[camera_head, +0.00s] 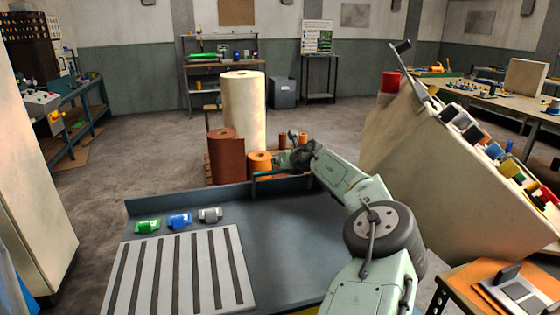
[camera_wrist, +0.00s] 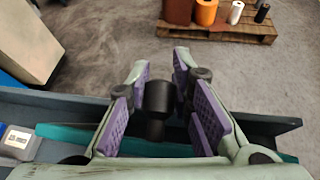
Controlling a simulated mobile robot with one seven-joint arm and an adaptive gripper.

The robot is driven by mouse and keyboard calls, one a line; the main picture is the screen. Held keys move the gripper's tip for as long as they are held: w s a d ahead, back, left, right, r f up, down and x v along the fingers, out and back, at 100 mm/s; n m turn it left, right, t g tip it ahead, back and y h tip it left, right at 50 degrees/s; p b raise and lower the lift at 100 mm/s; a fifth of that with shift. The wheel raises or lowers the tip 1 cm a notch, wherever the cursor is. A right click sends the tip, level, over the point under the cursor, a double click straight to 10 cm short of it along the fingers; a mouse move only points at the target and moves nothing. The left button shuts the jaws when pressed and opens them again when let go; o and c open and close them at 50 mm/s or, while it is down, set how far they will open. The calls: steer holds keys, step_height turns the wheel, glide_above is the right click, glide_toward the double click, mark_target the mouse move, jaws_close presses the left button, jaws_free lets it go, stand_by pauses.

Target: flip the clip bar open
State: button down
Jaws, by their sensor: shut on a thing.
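The clip bar is a long teal bar along the raised back edge of the blue-grey bench. A black knob (camera_wrist: 158,97) stands at the middle of the bar. My gripper (camera_wrist: 162,78) has its purple-padded fingers on both sides of the knob and is shut on it. In the head view my gripper (camera_head: 284,161) is at the bench's back edge. The fingers hide part of the bar.
Green (camera_head: 148,226), blue (camera_head: 179,220) and grey (camera_head: 210,214) blocks lie on the bench (camera_head: 275,225), behind a slotted light plate (camera_head: 238,262). Foil rolls, including a tall cream one (camera_head: 243,110), stand on a pallet beyond it. A slanted rack (camera_head: 430,165) stands to the right.

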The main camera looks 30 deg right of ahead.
steer(key=shift+s+f, duration=0.2)
steer(key=shift+f, duration=0.3)
stand_by(0.3)
steer(key=c, duration=1.6)
jaws_free()
steer(key=shift+d, duration=0.1)
steer(key=shift+o, duration=0.9)
steer(key=shift+w+r, duration=0.1)
steer(key=shift+r, duration=0.05)
steer(key=shift+r, duration=0.1)
steer(key=v, duration=0.7)
steer(key=shift+r, duration=0.1)
steer(key=shift+c, duration=0.5)
